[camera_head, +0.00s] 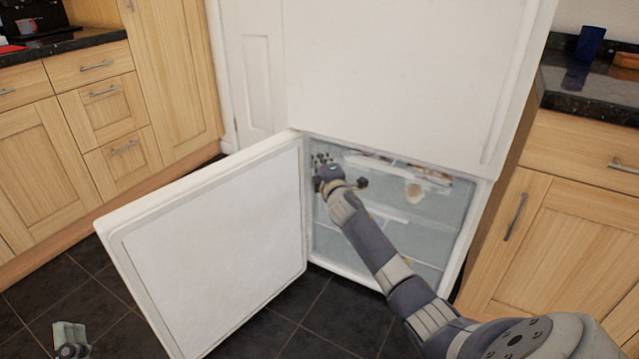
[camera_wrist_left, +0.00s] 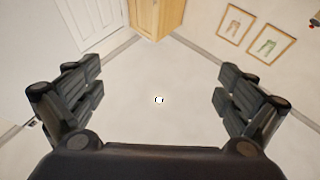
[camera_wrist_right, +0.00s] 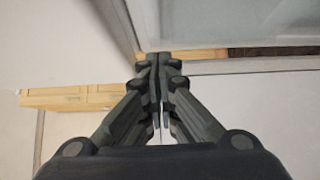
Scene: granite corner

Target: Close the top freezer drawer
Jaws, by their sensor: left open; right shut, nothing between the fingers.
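The top freezer drawer (camera_head: 414,173) is a pale translucent drawer inside the lower part of the white fridge-freezer, with some items showing in it. It looks pushed in, roughly in line with the drawers below, but I cannot tell whether it is fully shut. My right gripper (camera_head: 322,160) is shut and empty at the left part of this drawer's front, near the door hinge side; it also shows in the right wrist view (camera_wrist_right: 159,65). Contact with the drawer is unclear. My left gripper (camera_wrist_left: 160,98) is open and empty; in the head view it shows only at the bottom left (camera_head: 70,340).
The white freezer door (camera_head: 215,245) stands open to the left. Lower drawers (camera_head: 380,240) sit beneath the top one. Wooden cabinets (camera_head: 110,110) stand at the left, and a wooden cabinet (camera_head: 565,235) stands close at the right. Dark floor tiles (camera_head: 340,315) are clear in front.

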